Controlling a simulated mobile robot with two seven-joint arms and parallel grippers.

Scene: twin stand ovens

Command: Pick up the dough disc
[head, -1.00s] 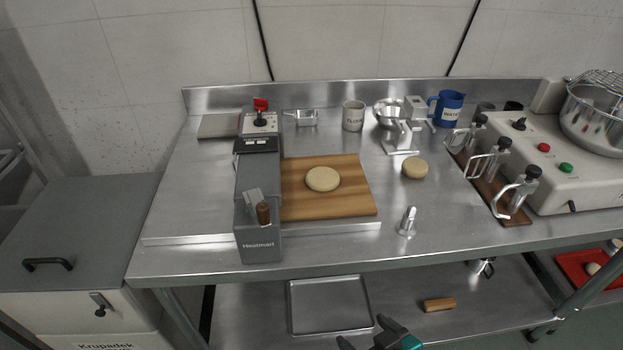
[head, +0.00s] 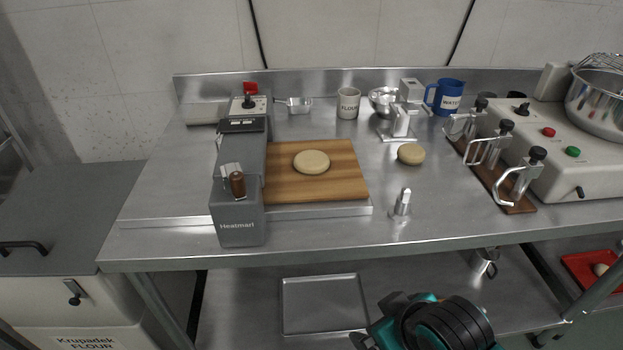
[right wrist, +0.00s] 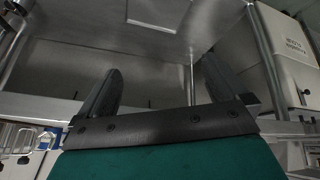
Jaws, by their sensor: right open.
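A pale round dough disc (head: 311,162) lies flat on the wooden board (head: 345,184) on the steel table. A second, similar dough piece (head: 411,154) lies on the bare steel to the right of the board. My right arm shows at the bottom of the head view, low in front of the table, well short of both dough pieces. In the right wrist view my right gripper (right wrist: 157,88) has its two dark fingers apart, with nothing between them. My left gripper is not in view.
The grey Heatmari machine (head: 240,190) stands at the board's left edge. A small metal stand (head: 402,203) is in front of the second dough piece. A flour mug (head: 348,103) and blue water jug (head: 447,97) stand behind. A steel tray (head: 320,303) is on the lower shelf.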

